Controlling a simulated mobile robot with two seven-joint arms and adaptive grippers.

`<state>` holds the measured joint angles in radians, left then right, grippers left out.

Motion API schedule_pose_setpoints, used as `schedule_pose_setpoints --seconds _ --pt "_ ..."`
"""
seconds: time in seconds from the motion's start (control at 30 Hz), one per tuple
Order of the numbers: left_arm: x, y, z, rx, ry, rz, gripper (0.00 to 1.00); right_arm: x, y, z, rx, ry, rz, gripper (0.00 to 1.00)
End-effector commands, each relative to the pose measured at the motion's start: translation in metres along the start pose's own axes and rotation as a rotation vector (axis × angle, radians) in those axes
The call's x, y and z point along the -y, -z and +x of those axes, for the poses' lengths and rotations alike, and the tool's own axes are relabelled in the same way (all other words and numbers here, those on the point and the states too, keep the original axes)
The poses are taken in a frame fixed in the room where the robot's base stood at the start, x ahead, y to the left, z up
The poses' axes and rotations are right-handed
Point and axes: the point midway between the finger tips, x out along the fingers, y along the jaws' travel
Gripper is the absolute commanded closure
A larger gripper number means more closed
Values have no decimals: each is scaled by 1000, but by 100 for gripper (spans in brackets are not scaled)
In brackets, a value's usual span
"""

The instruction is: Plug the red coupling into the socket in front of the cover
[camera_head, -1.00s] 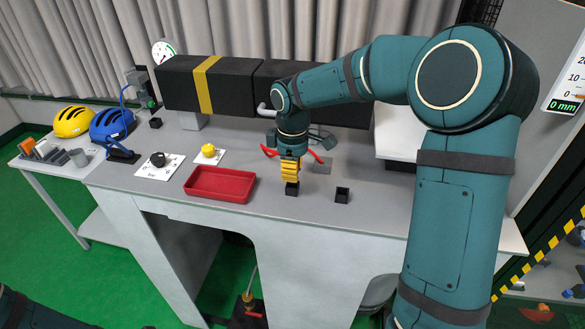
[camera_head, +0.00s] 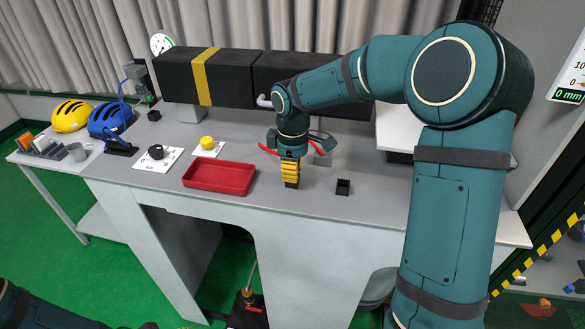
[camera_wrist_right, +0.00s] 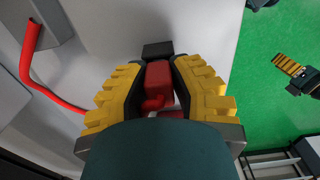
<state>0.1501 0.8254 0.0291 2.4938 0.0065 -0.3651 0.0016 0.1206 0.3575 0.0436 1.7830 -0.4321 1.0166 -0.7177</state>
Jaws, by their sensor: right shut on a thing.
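A red hose (camera_wrist_right: 33,60) curves beside the gripper. The cover is probably the long black housing (camera_head: 225,80) behind. My left gripper (camera_wrist_right: 297,74) shows small over the green floor; its jaw opening is unclear.
A red tray (camera_head: 219,190) lies to the left. Beyond it are a yellow knob (camera_head: 207,142), a black knob (camera_head: 156,152) and two helmets. The front strip between tray and second block is mostly clear.

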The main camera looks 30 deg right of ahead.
Motion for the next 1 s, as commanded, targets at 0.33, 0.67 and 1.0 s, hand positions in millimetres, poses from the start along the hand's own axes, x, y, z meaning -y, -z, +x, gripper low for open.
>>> schedule_pose_setpoints --seconds 0.33,0.67,1.0 --pt "0 0 0 0 0 0 53 0 0 0 0 0 0 97" --pt "1 0 2 0 0 0 53 0 0 4 0 0 0 97" --pt "0 0 1 0 0 0 53 0 0 4 0 0 0 47"
